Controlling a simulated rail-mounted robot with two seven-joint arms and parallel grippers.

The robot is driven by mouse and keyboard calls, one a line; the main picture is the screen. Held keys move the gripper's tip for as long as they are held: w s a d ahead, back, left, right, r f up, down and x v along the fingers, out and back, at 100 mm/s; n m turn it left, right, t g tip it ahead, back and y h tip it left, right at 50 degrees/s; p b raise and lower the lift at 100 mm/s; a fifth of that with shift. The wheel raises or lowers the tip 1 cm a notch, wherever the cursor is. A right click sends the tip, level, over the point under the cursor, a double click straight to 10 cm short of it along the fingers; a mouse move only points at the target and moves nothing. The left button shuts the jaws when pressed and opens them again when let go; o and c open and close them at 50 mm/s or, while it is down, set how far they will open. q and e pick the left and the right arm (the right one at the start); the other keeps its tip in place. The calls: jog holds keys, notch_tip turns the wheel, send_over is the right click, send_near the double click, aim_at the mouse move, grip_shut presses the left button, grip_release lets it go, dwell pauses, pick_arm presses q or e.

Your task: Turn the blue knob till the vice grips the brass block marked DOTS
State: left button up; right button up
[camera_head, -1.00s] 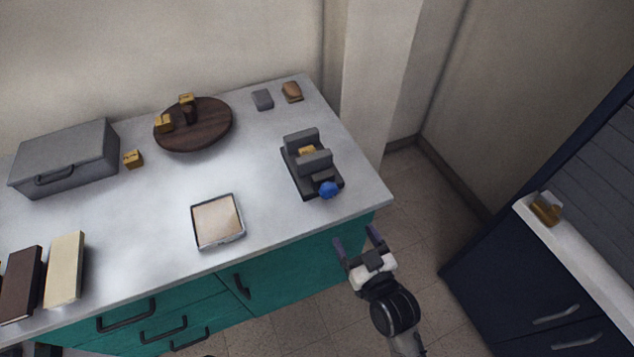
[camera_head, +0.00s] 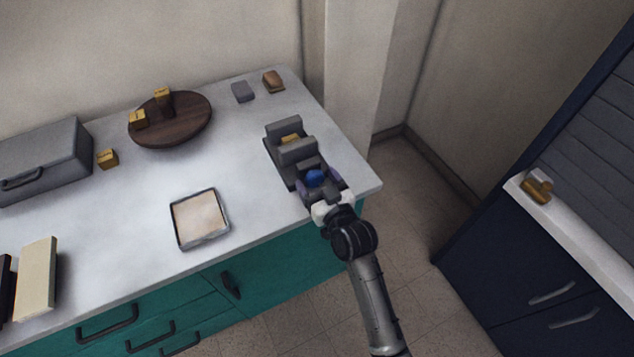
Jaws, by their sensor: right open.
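The dark grey vice (camera_head: 297,152) stands near the right end of the white worktop. A brass block (camera_head: 290,139) sits between its jaws; its marking is too small to read. The blue knob (camera_head: 315,178) is at the vice's front end. My right gripper (camera_head: 318,182) is open, with its fingers on either side of the blue knob; whether they touch it I cannot tell. My left gripper is out of view.
A round dark wooden board (camera_head: 185,125) carries brass blocks, and another brass block (camera_head: 107,158) lies beside the grey case (camera_head: 45,160). A shallow tray (camera_head: 200,219) lies left of the vice. A grey block (camera_head: 242,92) and a brown one (camera_head: 273,81) lie behind it.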

jog(key=shift+w, duration=0.1)
jog(key=shift+c, duration=0.4)
jog(key=c, duration=0.8)
jog(key=m+p, duration=0.1)
jog(key=p, duration=0.1)
jog(key=shift+r+p, duration=0.25)
jog(key=shift+p, duration=0.15)
jog(key=shift+c, duration=0.2)
jog(key=shift+f+m+p, duration=0.25)
jog(key=shift+m+p, duration=0.05)
jog(key=shift+p, duration=0.15)
jog(key=o, duration=0.9)
